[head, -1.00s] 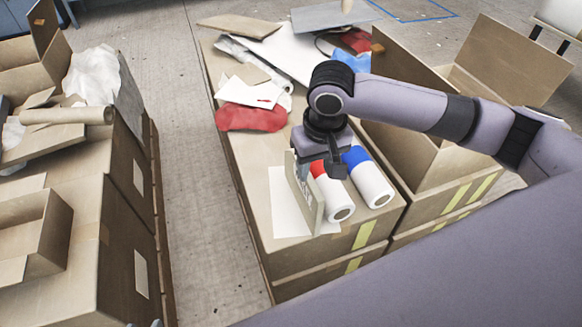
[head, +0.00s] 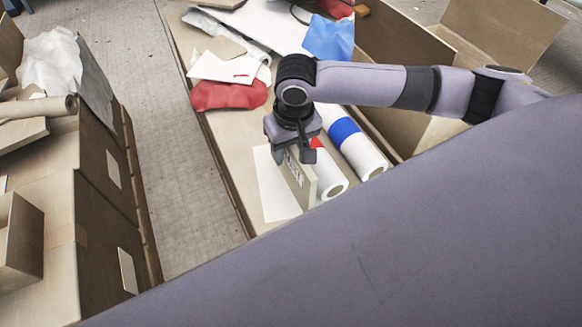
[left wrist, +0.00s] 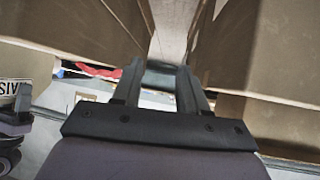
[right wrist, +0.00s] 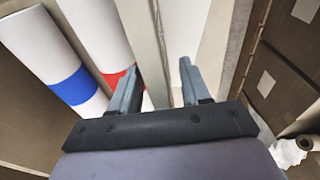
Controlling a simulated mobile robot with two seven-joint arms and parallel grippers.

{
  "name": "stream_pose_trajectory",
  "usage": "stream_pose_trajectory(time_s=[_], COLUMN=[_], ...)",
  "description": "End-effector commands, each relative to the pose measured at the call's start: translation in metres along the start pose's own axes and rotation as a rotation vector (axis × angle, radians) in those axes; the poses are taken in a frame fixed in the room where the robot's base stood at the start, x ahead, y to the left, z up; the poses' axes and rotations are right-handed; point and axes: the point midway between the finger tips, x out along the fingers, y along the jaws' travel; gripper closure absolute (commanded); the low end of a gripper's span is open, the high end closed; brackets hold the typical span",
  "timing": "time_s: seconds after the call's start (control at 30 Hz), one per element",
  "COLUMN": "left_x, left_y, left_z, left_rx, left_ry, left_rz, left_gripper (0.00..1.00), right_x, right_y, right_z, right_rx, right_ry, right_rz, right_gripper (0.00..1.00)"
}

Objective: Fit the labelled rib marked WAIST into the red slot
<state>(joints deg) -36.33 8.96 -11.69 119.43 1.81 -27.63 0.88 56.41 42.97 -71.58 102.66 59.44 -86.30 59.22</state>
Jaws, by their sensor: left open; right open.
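A flat beige board, the rib (head: 297,182), stands on edge on a box top, with partly legible dark lettering on its side. Part of its label (left wrist: 12,92) also shows upside down in the left wrist view. My right gripper (head: 293,152) is open above the rib. In the right wrist view the rib's edge (right wrist: 148,40) runs between the open fingers (right wrist: 160,85), nearer the left one; I cannot tell if they touch. My left gripper (left wrist: 160,85) is open and empty. I see no red slot clearly.
A white roll with a red band (right wrist: 105,40) lies close beside the rib; a blue-banded roll (head: 352,143) lies further right. A white sheet (head: 273,185) lies under the rib. Red cloth (head: 228,95) lies behind. An open box (head: 400,40) stands right. Bare floor (head: 190,190) is left.

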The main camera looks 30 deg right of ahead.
Motion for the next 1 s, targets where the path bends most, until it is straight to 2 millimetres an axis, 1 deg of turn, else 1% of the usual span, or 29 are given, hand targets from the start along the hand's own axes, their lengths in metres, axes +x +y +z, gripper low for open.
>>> stream_pose_trajectory(time_s=[0.03,0.13,0.17,0.2,0.27,0.3,0.63,0.73,0.87,0.97,1.0], left_x=[0.0,0.001,0.002,0.002,0.002,0.002,0.003,0.001,-0.004,-0.009,-0.01], left_y=[0.002,0.002,0.002,0.002,0.002,0.002,0.0,0.0,-0.003,-0.007,-0.008], left_z=[-0.005,-0.009,-0.009,-0.01,-0.01,-0.01,-0.006,-0.006,-0.007,-0.006,-0.005], left_rx=[0.001,0.001,0.0,0.0,-0.001,-0.002,-0.005,-0.007,-0.012,-0.018,-0.021], left_ry=[0.01,0.018,0.019,0.02,0.021,0.02,0.011,0.007,0.0,-0.012,-0.02], left_rz=[0.003,0.004,0.004,0.004,0.003,0.003,-0.003,-0.004,-0.009,-0.019,-0.023], left_gripper=[0.57,0.57,0.57,0.57,0.57,0.57,0.57,0.57,0.57,0.57,0.57], right_x=[-0.001,-0.001,-0.001,-0.001,-0.001,-0.001,-0.003,-0.009,-0.029,-0.055,-0.066], right_y=[0.0,0.0,0.0,0.0,0.0,0.0,-0.001,-0.001,-0.001,-0.001,-0.001], right_z=[0.0,0.0,0.0,0.0,0.0,0.0,-0.001,-0.002,-0.004,-0.008,-0.009], right_rx=[0.0,-0.001,-0.001,-0.001,-0.001,-0.001,0.0,0.0,0.0,0.0,0.0], right_ry=[0.001,0.0,0.0,0.0,0.0,0.0,0.002,0.003,0.004,0.006,0.006], right_rz=[-0.001,-0.001,-0.001,-0.001,-0.001,-0.001,-0.002,-0.002,-0.004,-0.004,-0.004], right_gripper=[0.53,0.53,0.6,0.73,0.92,1.0,1.0,1.0,1.0,1.0,1.0])
